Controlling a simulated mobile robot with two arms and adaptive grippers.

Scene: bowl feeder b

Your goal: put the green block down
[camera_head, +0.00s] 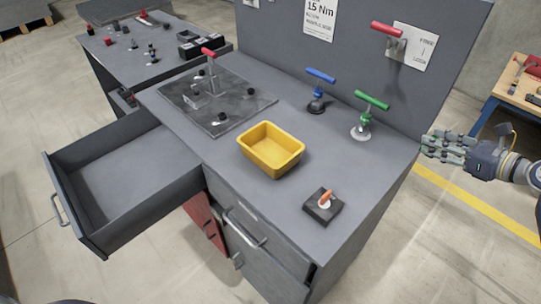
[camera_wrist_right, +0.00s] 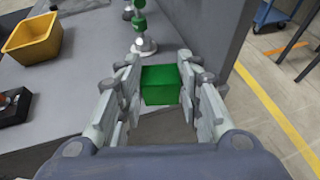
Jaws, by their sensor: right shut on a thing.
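The green block (camera_wrist_right: 160,86) shows in the right wrist view between the two fingers of my right gripper (camera_wrist_right: 158,90), which is shut on it. Behind it lies the right part of the grey worktop. In the head view my right gripper (camera_head: 440,146) is at the right, just past the worktop's right edge, and the block cannot be made out there. My left gripper is in neither view.
A yellow bin (camera_head: 271,149) stands mid-worktop (camera_head: 320,160). A green-handled tool (camera_head: 364,118) and a blue-handled tool (camera_head: 318,90) stand near the back panel. A black box with an orange switch (camera_head: 323,206) sits near the front. The drawer (camera_head: 125,180) at left is open and empty.

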